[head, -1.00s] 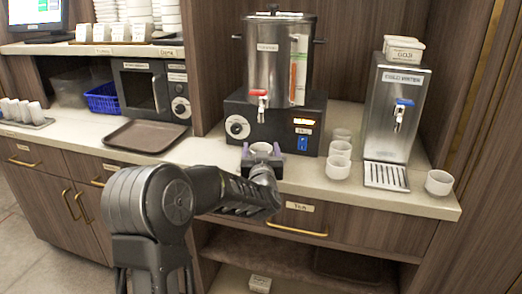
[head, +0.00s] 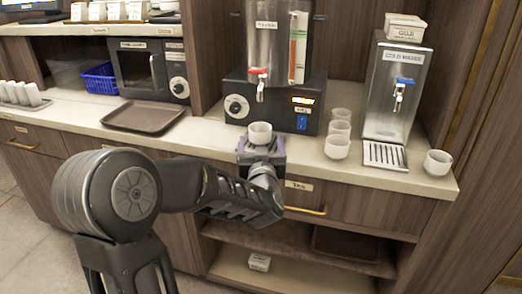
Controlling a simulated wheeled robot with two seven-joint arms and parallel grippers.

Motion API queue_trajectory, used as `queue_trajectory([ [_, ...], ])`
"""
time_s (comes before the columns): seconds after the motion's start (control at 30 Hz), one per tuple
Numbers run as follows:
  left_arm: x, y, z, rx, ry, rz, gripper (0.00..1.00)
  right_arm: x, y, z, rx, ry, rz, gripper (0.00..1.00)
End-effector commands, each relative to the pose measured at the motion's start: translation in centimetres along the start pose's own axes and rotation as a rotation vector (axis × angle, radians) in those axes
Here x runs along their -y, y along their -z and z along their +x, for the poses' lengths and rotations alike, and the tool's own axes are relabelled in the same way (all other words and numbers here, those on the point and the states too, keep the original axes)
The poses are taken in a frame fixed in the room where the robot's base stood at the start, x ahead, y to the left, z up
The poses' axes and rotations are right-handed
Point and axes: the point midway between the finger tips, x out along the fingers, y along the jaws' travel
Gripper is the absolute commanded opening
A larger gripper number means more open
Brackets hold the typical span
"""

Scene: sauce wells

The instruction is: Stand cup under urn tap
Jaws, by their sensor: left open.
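The silver urn (head: 276,48) stands on a black base, with its red-handled tap (head: 259,80) at the front. A white cup (head: 260,133) stands upright in front of the base, directly below the tap in the picture, with a gap between. My left gripper (head: 260,147) is open at the near side of this cup, one finger to each side of its lower part. The gripper hides the cup's foot, and I cannot tell whether the fingers touch it. My right gripper is not in view.
Several white cups (head: 337,147) stand right of the urn base. A cold water dispenser (head: 394,100) with a drip tray (head: 385,156) is further right. A brown tray (head: 143,116) lies on the counter at left, before a microwave (head: 147,70). The counter's front edge is near my gripper.

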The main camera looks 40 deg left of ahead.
Motion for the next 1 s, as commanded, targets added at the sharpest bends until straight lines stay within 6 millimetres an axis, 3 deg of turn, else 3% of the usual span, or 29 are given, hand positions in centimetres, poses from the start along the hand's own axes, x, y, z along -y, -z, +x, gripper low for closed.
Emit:
queue_trajectory([
  [0.1, 0.0, 0.0, -1.9, 0.0, 0.0, -0.001, 0.82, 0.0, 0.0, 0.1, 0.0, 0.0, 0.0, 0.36],
  [0.27, 0.0, 0.0, -3.1, 0.0, 0.001, 0.001, 0.82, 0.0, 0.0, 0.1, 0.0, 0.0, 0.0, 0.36],
  [1.0, 0.1, 0.0, -3.1, 0.0, 0.001, 0.0, 0.82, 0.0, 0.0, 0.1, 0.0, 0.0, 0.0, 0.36],
])
